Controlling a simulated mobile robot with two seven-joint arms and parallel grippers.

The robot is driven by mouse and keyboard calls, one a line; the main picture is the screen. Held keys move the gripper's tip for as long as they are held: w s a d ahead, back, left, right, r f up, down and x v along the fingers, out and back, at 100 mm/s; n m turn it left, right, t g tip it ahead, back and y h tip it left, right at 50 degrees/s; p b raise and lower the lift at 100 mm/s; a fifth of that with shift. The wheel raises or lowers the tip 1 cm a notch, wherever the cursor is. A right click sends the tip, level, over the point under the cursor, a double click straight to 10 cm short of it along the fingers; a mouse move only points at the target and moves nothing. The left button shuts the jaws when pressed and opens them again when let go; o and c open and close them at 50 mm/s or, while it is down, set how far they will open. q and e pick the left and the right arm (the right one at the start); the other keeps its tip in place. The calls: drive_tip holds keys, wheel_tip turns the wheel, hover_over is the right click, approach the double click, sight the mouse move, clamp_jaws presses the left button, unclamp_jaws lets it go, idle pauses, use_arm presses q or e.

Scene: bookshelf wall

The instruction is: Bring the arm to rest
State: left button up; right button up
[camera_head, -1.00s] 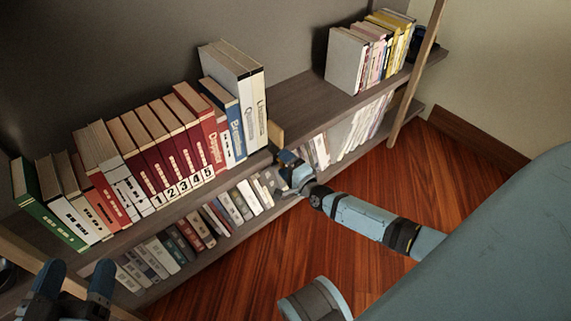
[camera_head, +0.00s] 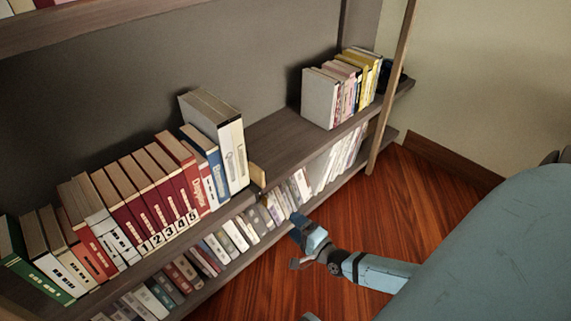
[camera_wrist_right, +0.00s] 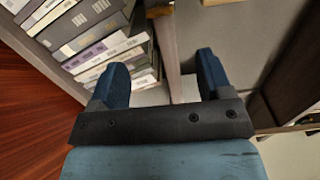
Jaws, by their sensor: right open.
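My right gripper (camera_head: 296,243) is open, in front of the lower shelf's books and apart from the wall unit's upper board. Its blue arm comes in from the right. In the right wrist view the two blue fingers of the right gripper (camera_wrist_right: 160,74) stand wide apart with nothing held between them. A shelf edge (camera_wrist_right: 165,45) shows beyond the gap. My left gripper is not in view.
Books (camera_head: 150,200) fill the left of the upper shelf (camera_head: 285,135); a second group (camera_head: 340,85) stands at its right end. Lower-shelf books (camera_head: 235,235) stand close to the gripper. A slanted wooden post (camera_head: 385,110) is at right. Wooden floor (camera_head: 425,195) is clear.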

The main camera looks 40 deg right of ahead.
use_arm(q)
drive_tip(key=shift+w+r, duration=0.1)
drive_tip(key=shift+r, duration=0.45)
use_arm(e)
drive_tip(key=shift+s, duration=0.5)
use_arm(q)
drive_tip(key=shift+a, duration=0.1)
